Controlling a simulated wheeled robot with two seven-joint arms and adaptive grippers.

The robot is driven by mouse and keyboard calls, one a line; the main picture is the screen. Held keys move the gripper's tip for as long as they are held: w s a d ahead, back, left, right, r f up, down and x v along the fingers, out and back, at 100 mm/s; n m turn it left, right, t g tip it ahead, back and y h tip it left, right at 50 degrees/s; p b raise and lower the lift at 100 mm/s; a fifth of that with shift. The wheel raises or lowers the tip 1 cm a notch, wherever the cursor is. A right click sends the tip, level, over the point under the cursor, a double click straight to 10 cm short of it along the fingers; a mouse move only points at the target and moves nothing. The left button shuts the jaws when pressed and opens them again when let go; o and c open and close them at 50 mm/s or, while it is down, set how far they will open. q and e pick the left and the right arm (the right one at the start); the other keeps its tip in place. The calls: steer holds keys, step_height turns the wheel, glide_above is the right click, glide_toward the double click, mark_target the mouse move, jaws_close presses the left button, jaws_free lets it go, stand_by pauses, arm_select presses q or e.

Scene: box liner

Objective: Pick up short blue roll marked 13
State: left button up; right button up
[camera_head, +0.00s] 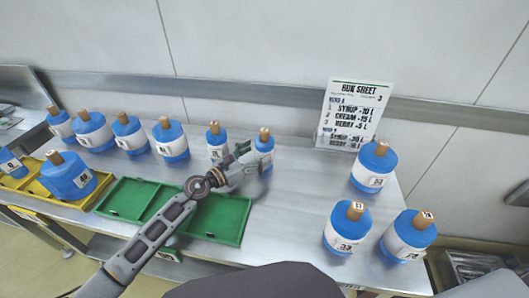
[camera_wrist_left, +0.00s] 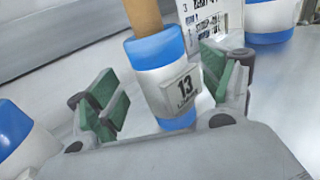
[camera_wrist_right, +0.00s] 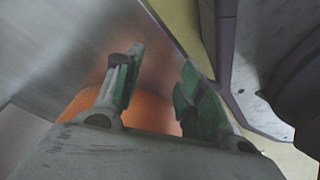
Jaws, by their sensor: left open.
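The short blue roll marked 13 (camera_wrist_left: 160,75) stands upright between the open green-padded fingers of my left gripper (camera_wrist_left: 165,98) in the left wrist view. It has a white band, a label reading 13 and a brown core on top. In the head view the roll (camera_head: 265,145) is at the back middle of the table, with my left gripper (camera_head: 250,158) right at it and partly covering it. Whether the fingers touch it I cannot tell. My right gripper (camera_wrist_right: 155,85) shows in the right wrist view, open and empty, with an orange surface below it.
Another small blue roll (camera_head: 215,140) stands just left of the gripper. Several larger blue rolls stand along the back left and at the right. Green trays (camera_head: 222,215) lie in front. A run sheet (camera_head: 352,113) stands behind.

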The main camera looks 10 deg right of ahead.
mark_target(257, 152)
arm_select(q)
steer(key=shift+w+d+r, duration=0.2)
steer(key=shift+w+d, duration=0.05)
steer(key=shift+d, duration=0.25)
arm_select(e)
steer(key=shift+s+f, duration=0.1)
steer(key=shift+s, duration=0.05)
arm_select(q)
steer(key=shift+x, duration=0.75)
arm_select(e)
steer(key=shift+s+f, duration=0.5)
steer(key=shift+s, duration=0.1)
arm_select(q)
steer(key=shift+w+d, duration=0.1)
steer(key=shift+d, duration=0.15)
steer(key=shift+w+d, duration=0.15)
arm_select(e)
steer(key=shift+w+r, duration=0.1)
arm_select(q)
steer(key=shift+d, duration=0.15)
arm_select(e)
steer(key=shift+w+d+r, duration=0.15)
steer(key=shift+w+r, duration=0.05)
steer(key=shift+w, duration=0.25)
steer(key=shift+w+d+r, duration=0.1)
steer(key=shift+w+d, duration=0.1)
steer(key=shift+d, duration=0.1)
steer(key=shift+s+d, duration=0.1)
arm_select(q)
steer(key=shift+c, duration=0.4)
